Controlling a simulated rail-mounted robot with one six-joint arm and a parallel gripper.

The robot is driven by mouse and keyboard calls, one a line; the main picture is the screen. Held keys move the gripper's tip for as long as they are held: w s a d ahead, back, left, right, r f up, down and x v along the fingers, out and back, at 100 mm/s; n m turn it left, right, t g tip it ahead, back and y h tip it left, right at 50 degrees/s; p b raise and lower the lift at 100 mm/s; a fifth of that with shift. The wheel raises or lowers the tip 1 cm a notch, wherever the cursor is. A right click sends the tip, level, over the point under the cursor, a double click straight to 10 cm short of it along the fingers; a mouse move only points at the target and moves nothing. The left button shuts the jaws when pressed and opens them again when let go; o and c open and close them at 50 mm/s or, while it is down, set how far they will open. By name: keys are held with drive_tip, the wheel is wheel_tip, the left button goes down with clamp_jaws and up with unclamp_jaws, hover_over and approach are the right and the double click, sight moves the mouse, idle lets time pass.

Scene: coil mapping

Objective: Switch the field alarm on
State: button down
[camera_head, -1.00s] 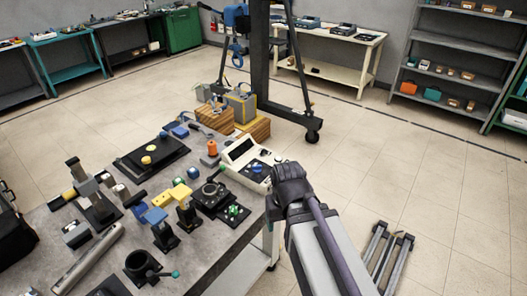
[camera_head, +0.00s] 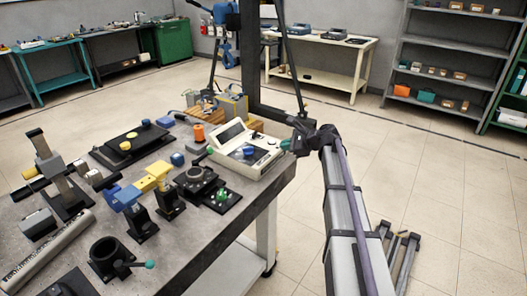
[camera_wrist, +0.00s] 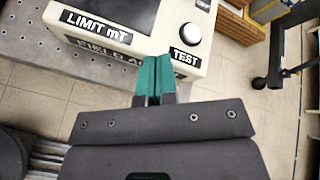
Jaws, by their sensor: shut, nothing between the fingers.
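A cream box with a sloped dark screen (camera_head: 231,133), which looks like the field meter (camera_head: 262,162), stands at the right end of the bench. It has a blue knob (camera_head: 249,151) on top. In the wrist view its front panel (camera_wrist: 140,52) carries labels reading "LIMIT mT" and "TEST", and one starting "FIELD A" whose rest is covered by my gripper. A pale round knob or button (camera_wrist: 188,32) sits above "TEST". My gripper (camera_wrist: 152,62) is shut and empty, its teal fingertips over the panel's lower edge, left of "TEST". Contact cannot be told. In the head view my gripper (camera_head: 287,145) is at the box's right end.
The grey bench (camera_head: 215,248) holds an orange spool (camera_head: 199,133), a black round fixture (camera_head: 197,180), a green-knobbed block (camera_head: 222,196) and yellow and blue blocks. A dark gantry frame (camera_head: 249,60) stands behind. The floor right of the bench is mostly open.

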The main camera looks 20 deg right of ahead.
sight(263, 143)
drive_tip(key=w+r+m, duration=0.1)
drive_tip(key=m, duration=0.1)
drive_tip(key=w+r+m+t, duration=0.1)
drive_tip(key=m, duration=0.1)
drive_tip(key=w+r+m+t, duration=0.1)
drive_tip(key=m, duration=0.2)
drive_tip(key=shift+d+r+y, duration=0.1)
drive_tip(key=shift+d+y, duration=0.05)
drive_tip(key=shift+y, duration=0.15)
drive_tip(key=b+x, duration=0.3)
drive_tip(key=x, duration=0.7)
drive_tip(key=shift+w, duration=0.1)
drive_tip(key=shift+a+r+p, duration=0.25)
drive_tip(key=shift+r+p, duration=0.05)
drive_tip(key=shift+p, duration=0.15)
